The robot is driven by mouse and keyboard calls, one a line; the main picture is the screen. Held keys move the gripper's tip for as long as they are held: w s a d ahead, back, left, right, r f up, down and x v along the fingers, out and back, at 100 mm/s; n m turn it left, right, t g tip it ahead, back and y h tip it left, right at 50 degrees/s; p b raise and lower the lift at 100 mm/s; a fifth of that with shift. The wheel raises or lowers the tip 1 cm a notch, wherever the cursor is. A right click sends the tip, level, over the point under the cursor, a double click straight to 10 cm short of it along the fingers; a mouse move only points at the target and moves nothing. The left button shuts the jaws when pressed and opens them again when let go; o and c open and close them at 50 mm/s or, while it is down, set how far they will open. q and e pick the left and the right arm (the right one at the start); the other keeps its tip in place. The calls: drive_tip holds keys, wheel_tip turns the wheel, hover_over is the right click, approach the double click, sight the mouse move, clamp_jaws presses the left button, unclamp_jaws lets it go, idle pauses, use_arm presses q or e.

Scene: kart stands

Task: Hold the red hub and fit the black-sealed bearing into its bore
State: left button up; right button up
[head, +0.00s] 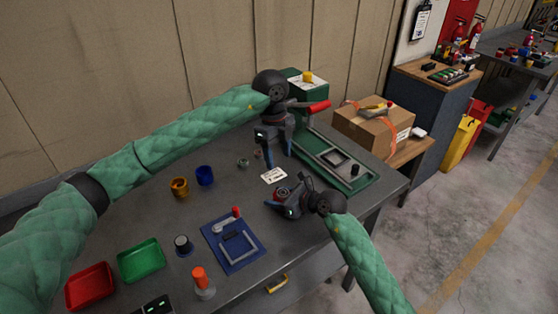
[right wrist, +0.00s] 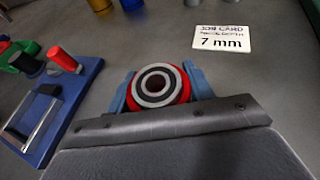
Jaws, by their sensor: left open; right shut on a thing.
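My right gripper (head: 281,200) is shut on the red hub (right wrist: 184,88), low over the grey table; blue fingers flank the hub in the right wrist view. The black-sealed bearing (right wrist: 155,84), with a silver outer ring and black seal, is at the hub's bore, facing the camera. It looks roughly centred with red showing around it; how deep it sits I cannot tell. My left gripper (head: 277,156) is open, fingers pointing down, above the table behind the right gripper. I see nothing between its fingers.
A white job card (head: 274,175) reading 7 mm lies between the grippers. Blue cup (head: 205,175), brass cup (head: 179,187), red bin (head: 90,287) and green bin (head: 141,260) stand left.

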drive_tip(key=o, duration=1.3)
drive_tip(key=v, duration=1.1)
drive_tip(key=shift+s+d+r, duration=0.2)
drive_tip(key=shift+d, duration=0.1)
drive_tip(key=shift+s+d, duration=0.1)
